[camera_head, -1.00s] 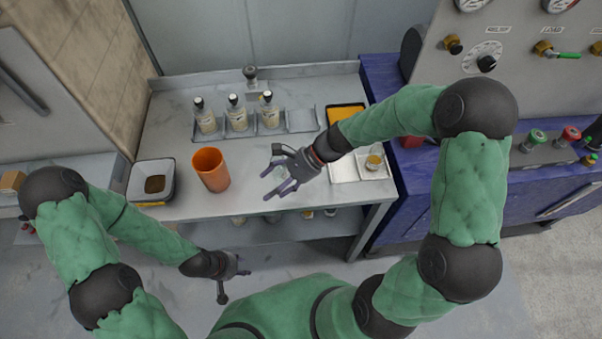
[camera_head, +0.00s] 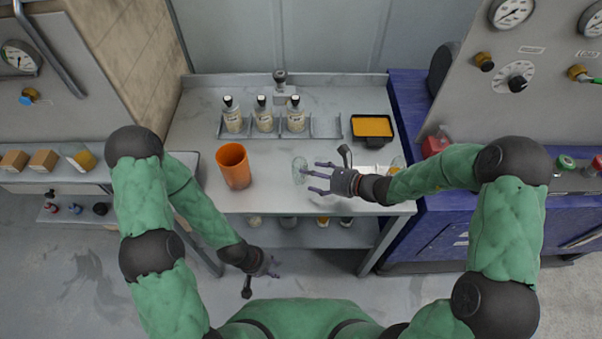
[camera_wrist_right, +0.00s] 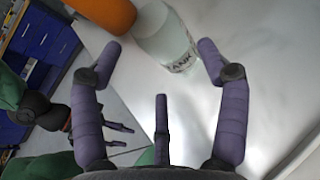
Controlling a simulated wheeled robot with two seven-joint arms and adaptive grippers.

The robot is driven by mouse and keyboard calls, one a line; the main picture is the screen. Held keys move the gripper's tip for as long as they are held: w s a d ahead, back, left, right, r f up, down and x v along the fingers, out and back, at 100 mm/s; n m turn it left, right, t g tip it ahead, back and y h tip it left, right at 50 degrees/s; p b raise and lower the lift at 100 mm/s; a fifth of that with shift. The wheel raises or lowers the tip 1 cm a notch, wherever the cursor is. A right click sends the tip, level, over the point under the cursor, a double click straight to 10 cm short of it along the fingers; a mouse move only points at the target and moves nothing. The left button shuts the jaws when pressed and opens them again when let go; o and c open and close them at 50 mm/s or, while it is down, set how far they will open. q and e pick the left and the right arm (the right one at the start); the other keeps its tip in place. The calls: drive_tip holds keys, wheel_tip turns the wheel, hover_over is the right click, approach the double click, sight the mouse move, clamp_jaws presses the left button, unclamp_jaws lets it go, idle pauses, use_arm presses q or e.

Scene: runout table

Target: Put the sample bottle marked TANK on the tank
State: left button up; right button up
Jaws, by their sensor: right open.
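The sample bottle marked TANK (camera_wrist_right: 168,38) is pale, clear glass with dark lettering. In the head view it is a faint greenish shape (camera_head: 299,170) on the bench, right of the orange cup. My right gripper (camera_head: 314,180) is open just right of it, fingers pointing left. In the right wrist view my right gripper (camera_wrist_right: 160,65) has its fingertips apart, with the bottle just beyond and between them; I see no contact. My left gripper (camera_head: 262,276) is open and empty, low in front of the bench. I cannot make out which thing is the tank.
An orange cup (camera_head: 233,166) stands left of the bottle. Several black-capped bottles, one of them here (camera_head: 264,118), stand in a rack behind. A yellow-filled tray (camera_head: 373,127) lies at the back right. A gauge panel (camera_head: 470,60) rises at the right. Bare bench (camera_head: 265,190) lies around the bottle.

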drive_tip(key=shift+b+x, duration=0.75)
drive_tip(key=shift+x, duration=2.4)
drive_tip(key=c, duration=1)
drive_tip(key=shift+o, duration=0.2)
